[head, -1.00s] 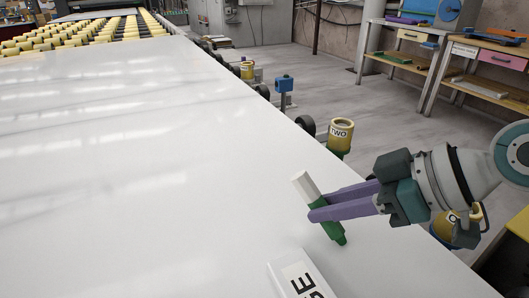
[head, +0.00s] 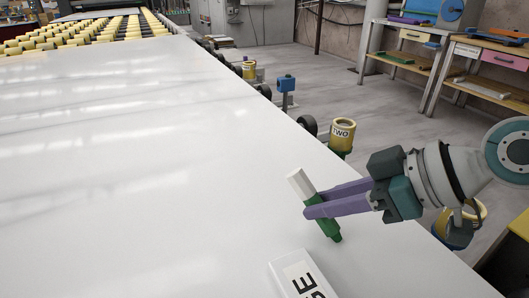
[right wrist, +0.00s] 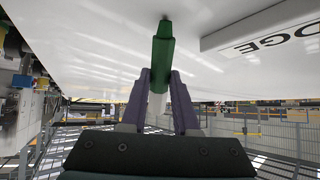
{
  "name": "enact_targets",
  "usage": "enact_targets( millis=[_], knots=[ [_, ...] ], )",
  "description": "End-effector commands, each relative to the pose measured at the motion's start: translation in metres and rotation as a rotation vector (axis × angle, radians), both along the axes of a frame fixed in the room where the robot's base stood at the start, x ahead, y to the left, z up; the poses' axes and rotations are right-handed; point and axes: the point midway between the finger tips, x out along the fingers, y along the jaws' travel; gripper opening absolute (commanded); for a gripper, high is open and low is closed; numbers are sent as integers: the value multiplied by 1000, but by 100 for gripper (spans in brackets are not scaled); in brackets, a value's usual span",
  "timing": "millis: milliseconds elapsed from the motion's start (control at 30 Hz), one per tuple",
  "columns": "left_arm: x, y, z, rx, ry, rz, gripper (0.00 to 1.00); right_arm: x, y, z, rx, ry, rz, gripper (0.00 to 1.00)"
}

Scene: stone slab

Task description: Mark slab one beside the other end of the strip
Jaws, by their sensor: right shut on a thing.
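The slab (head: 150,150) is a large, glossy white surface that fills the left and middle of the head view. My right gripper (head: 310,208) is shut on a green and white marker (head: 329,225), near the slab's right edge. The marker is tilted, white end up and green end down. In the right wrist view the marker (right wrist: 162,62) stands between the purple fingers, its tip close to the slab; I cannot tell whether it touches. No strip or drawn mark is clearly visible on the slab. My left gripper is not in view.
A white block (head: 297,273) with black lettering lies on the slab just below the marker in the head view. A yellow cup labelled TWO (head: 342,133) stands beyond the slab's right edge. Yellow and black rollers (head: 80,37) lie at the far end. Workbenches stand back right.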

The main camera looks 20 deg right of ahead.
Motion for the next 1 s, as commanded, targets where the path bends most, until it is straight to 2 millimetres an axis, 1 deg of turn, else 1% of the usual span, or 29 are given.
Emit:
enact_targets(
  millis=[1000],
  knots=[
    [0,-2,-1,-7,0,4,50,7,5,-1,-1,1,0,0]
  ],
)
